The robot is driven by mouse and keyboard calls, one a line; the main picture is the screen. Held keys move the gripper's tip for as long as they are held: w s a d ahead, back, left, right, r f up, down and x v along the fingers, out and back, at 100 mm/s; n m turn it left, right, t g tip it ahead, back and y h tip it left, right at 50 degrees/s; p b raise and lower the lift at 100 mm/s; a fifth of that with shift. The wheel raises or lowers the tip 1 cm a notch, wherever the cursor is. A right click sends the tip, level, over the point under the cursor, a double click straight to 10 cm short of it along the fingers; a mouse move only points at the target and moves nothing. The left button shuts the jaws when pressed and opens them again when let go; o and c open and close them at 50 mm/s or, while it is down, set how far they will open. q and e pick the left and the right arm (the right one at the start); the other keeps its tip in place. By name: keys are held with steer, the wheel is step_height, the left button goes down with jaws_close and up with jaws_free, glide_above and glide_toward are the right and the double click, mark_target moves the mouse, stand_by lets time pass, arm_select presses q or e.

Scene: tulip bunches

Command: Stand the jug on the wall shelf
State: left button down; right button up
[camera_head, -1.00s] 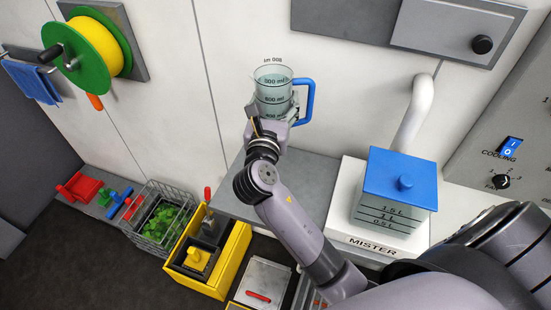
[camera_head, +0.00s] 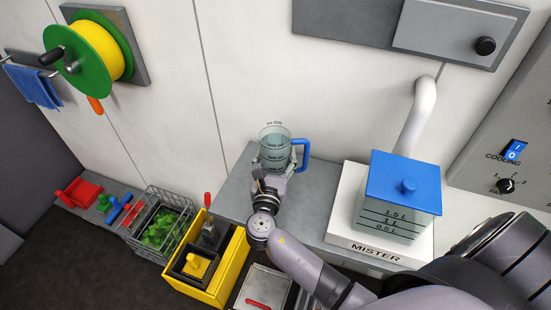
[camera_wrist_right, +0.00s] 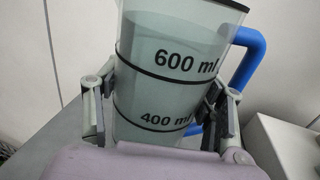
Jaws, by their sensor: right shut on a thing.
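The clear jug (camera_head: 275,146) has black volume marks, a bluish tint and a blue handle on its right. It is upright in my right gripper (camera_head: 273,170), whose fingers are shut on its two sides. In the right wrist view the jug (camera_wrist_right: 165,75) stands between the finger pads, with the 600 ml and 400 ml marks visible. In the head view the jug appears over a grey shelf-like surface (camera_head: 236,192) along the wall. Its base is hidden by my gripper, so I cannot tell whether it touches. My left gripper is not in view.
A white mister (camera_head: 375,245) with a blue-lidded tank (camera_head: 402,185) and a white pipe stands to the right of the jug. A yellow crate (camera_head: 218,268) and a wire basket (camera_head: 165,222) are at lower left. The surface left of the jug is bare.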

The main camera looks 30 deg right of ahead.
steer(key=shift+f, duration=0.25)
steer(key=o, duration=1.9)
steer(key=shift+f, duration=0.25)
steer(key=shift+o, duration=0.2)
steer(key=shift+s+a+r, duration=0.1)
steer(key=b+v, duration=0.2)
steer(key=v, duration=1)
steer(key=shift+b, duration=0.4)
